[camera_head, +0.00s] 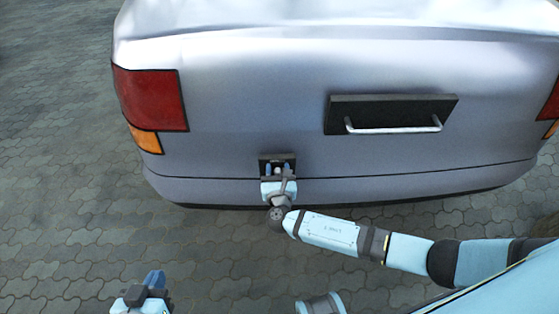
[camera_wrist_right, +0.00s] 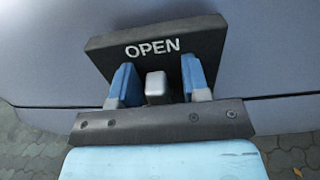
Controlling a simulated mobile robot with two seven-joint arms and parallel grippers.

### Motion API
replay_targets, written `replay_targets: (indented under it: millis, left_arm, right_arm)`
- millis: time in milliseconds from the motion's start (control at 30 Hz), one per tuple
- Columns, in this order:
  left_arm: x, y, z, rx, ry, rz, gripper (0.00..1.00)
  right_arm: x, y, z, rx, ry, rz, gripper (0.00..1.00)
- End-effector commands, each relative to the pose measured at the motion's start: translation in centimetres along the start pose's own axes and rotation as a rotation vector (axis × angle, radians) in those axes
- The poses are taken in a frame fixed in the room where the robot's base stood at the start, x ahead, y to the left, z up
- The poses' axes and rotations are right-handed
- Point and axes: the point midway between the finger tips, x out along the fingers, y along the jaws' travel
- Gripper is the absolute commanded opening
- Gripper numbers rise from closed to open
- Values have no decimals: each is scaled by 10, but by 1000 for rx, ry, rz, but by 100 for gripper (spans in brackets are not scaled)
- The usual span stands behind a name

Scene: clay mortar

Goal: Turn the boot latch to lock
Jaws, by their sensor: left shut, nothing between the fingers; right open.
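The boot latch is a dark plate (camera_wrist_right: 205,45) marked OPEN with a small grey knob (camera_wrist_right: 157,88) standing out from it. In the head view the latch plate (camera_head: 264,161) sits low on the back of the silver car, left of centre. My right gripper (camera_wrist_right: 158,85) is at the latch, open, with one blue finger on each side of the knob. A gap shows between each finger and the knob. In the head view my right gripper (camera_head: 281,170) partly covers the latch. My left gripper (camera_head: 154,280) is shut and empty, low at the left, away from the car.
A dark panel with a silver handle bar (camera_head: 393,129) is on the boot, right of the latch. Red and orange tail lights (camera_head: 150,98) are to the left. Open grey paving (camera_head: 60,170) lies left of and in front of the car.

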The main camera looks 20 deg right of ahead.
Motion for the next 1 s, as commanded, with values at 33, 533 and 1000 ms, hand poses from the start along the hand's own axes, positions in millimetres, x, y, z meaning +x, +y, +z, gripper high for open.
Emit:
replay_targets:
  millis: [33, 533, 1000]
  left_arm:
    - [0, 0, 0, 0, 0, 0, 0]
    - [0, 0, 0, 1, 1, 0, 0]
    - [-4, -1, -7, 6, -3, -5, 0]
  right_arm:
    - [-1, 1, 0, 0, 0, 1, 43]
    - [-2, 2, 0, 0, 1, 0, 13]
    - [-2, 3, 2, -55, 1, 0, 0]
